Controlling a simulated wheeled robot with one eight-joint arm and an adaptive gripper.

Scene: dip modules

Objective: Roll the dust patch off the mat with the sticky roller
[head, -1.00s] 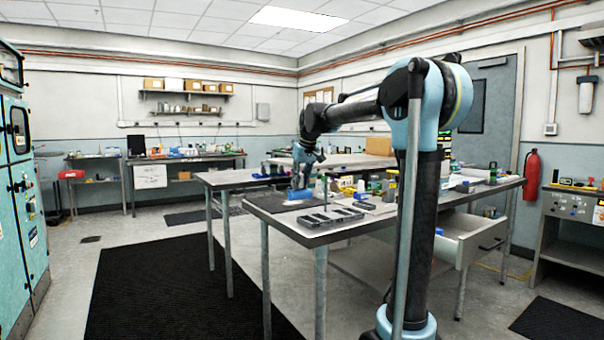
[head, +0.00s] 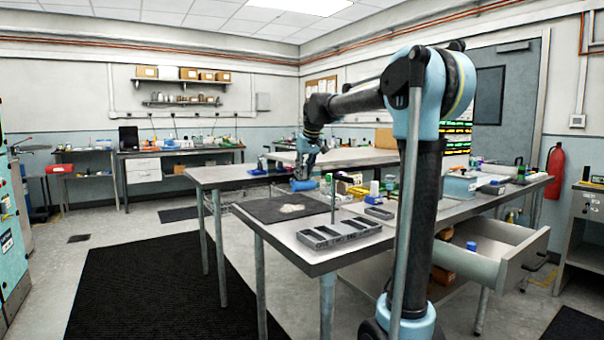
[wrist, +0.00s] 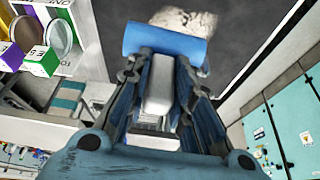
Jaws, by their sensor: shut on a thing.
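My gripper (wrist: 159,80) is shut on the grey handle (wrist: 158,92) of the sticky roller, whose blue cylinder (wrist: 165,43) lies crosswise beyond the fingertips. In the head view the blue roller (head: 303,185) shows below my gripper (head: 307,165), by the far edge of the dark mat (head: 262,213). A pale dust patch (head: 291,208) lies on the mat, nearer the camera than the roller. In the wrist view the dust patch (wrist: 185,19) shows just past the cylinder, partly hidden by it. I cannot tell whether the roller touches the mat.
A grey compartment tray (head: 338,233) and a smaller tray (head: 379,212) sit on the table right of the mat. A thin post (head: 332,200) stands by the mat's right side. Boxes and bottles crowd the table behind. A drawer (head: 490,268) hangs open at the right.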

